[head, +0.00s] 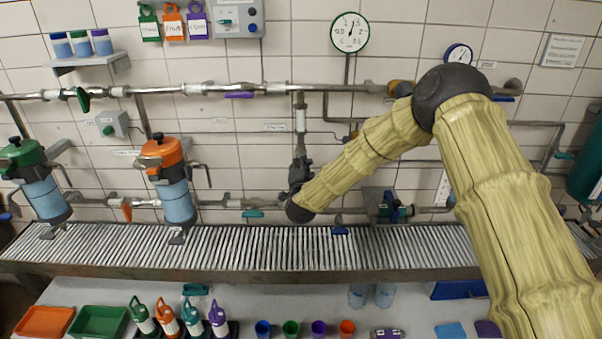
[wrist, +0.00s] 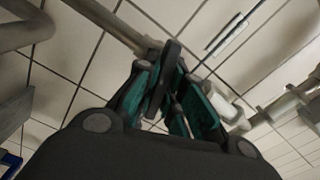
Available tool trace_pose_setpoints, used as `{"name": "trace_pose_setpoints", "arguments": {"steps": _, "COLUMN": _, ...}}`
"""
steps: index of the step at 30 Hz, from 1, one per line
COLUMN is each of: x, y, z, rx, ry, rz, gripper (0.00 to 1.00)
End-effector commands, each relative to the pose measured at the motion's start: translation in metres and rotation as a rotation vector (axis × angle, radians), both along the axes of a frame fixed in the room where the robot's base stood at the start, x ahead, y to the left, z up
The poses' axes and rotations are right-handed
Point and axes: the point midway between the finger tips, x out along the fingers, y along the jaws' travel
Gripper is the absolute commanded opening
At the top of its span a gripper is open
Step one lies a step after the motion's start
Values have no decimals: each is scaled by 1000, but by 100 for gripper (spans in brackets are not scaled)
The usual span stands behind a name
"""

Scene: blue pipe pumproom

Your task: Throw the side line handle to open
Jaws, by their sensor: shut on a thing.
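My gripper (head: 299,170) is in front of the wall in the middle of the head view, at the lower end of a short vertical pipe (head: 300,115) that drops from the upper pipe run. In the wrist view my gripper (wrist: 163,95) has its teal-padded fingers closed around a dark, flat handle (wrist: 170,58). The handle stands slantwise between the pads, and its base meets a pipe fitting behind it. In the head view my gripper hides the handle. I cannot tell the handle's exact angle to its pipe.
Other handles sit nearby: a purple one (head: 239,95) on the upper pipe, a teal one (head: 253,214) on the lower pipe and a blue one (head: 340,231) below. A slatted conveyor (head: 130,247) runs underneath. Orange-topped (head: 160,148) and green-topped canisters stand left.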

Motion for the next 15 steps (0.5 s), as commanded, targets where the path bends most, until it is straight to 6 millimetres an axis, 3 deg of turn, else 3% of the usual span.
{"name": "trace_pose_setpoints", "arguments": {"steps": 15, "x": -1, "y": 2, "z": -5, "rx": -496, "ry": 0, "rz": 3, "gripper": 0}}
